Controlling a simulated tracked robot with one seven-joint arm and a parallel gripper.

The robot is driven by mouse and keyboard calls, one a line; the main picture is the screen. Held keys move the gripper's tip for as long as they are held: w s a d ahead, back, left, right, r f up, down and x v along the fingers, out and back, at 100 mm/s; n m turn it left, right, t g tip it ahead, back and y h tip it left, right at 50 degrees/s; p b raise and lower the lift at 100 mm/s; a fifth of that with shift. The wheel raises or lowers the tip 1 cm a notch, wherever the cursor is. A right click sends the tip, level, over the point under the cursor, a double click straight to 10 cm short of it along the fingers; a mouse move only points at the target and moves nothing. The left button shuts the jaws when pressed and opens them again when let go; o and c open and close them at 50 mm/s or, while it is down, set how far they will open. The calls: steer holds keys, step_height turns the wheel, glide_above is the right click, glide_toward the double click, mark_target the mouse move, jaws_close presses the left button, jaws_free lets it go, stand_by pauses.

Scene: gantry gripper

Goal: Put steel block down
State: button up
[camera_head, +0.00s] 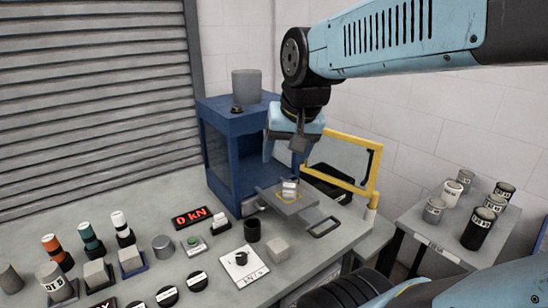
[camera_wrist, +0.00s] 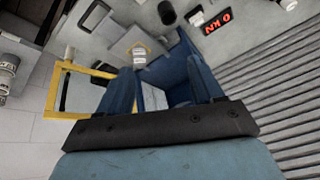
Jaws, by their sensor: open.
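A small metallic block (camera_head: 290,187), which looks like the steel block, rests on the pulled-out tray (camera_head: 310,209) in front of the blue press cabinet. It sits within a yellow outline on the tray. My gripper (camera_head: 286,168) hangs above the tray, apart from the block, with its fingers spread and nothing between them. The wrist view shows the open gripper (camera_wrist: 163,85) with the block (camera_wrist: 140,57) beyond the fingers.
The blue cabinet (camera_head: 222,163) stands just left of my gripper, with a grey cylinder (camera_head: 246,86) on top. Its yellow-framed door (camera_head: 343,160) is open at right. A grey cube (camera_head: 278,248) stands on the bench. Several labelled cylinders stand on a right side table (camera_head: 440,238).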

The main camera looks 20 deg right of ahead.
steer(key=shift+s+a+n+t, duration=0.2)
steer(key=shift+s+a+n, duration=0.15)
steer(key=shift+s+n, duration=0.5)
steer(key=shift+s+a+n+t, duration=0.2)
steer(key=shift+s+a+n, duration=0.15)
steer(key=shift+s+n, duration=0.45)
